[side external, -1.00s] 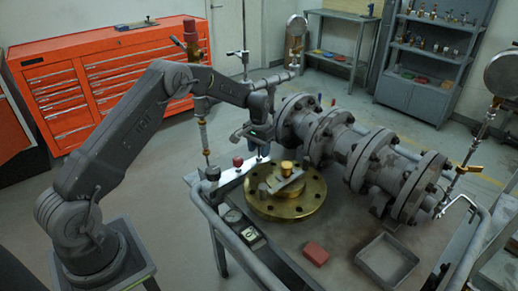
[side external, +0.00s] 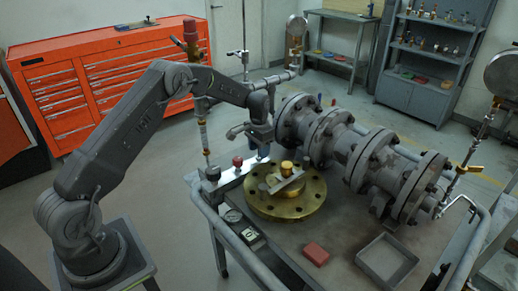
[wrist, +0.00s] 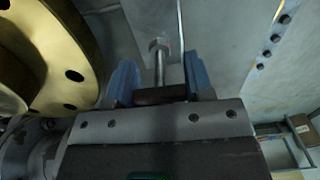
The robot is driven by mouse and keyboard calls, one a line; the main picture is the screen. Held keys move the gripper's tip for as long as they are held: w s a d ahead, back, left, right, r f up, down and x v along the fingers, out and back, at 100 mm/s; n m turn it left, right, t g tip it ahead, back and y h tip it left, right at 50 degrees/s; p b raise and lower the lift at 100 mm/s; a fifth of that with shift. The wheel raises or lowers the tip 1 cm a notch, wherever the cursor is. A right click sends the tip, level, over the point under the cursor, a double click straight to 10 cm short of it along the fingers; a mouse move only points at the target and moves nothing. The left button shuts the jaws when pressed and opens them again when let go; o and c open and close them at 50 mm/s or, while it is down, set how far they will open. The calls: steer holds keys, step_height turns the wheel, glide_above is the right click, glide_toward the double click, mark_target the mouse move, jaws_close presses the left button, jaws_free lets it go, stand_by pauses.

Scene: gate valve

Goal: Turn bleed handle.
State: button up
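In the wrist view my gripper (wrist: 159,75) shows two blue fingers standing apart, with a gap between them. A slim metal stem with a bolt-like head (wrist: 158,46) shows in line with this gap. It looks clear of both fingers, but I cannot tell its depth or whether it is the bleed handle. In the side view my wrist is beside the near left end of the grey flanged valve body (side external: 335,140), above the cart's left edge. My fingertips are hard to make out there.
A brass flange (side external: 285,192) lies on the cart close to my wrist and also fills the wrist view's upper left (wrist: 75,45). A red block (side external: 316,253) and a grey tray (side external: 386,259) sit at the cart's front. An orange tool cabinet (side external: 100,85) stands behind.

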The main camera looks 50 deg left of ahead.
steer(key=o, duration=0.4)
steer(key=shift+r, duration=0.1)
step_height(320, 180, up, 14)
steer(key=shift+f, duration=0.15)
stand_by(0.3)
steer(key=s+d+r+t, duration=0.3)
steer(key=s+d+r, duration=0.9)
steer(key=s+r, duration=0.35)
steer(key=s+d+f+t, duration=0.1)
steer(key=s+d, duration=0.1)
steer(key=s, duration=0.4)
steer(key=s+d+f, duration=0.1)
steer(key=s, duration=0.5)
steer(key=s+d+f+t, duration=0.1)
steer(key=s+d+f, duration=0.1)
steer(key=s, duration=0.5)
steer(key=shift+s+d+t, duration=0.1)
steer(key=shift+d+t, duration=0.2)
steer(key=shift+d, duration=0.05)
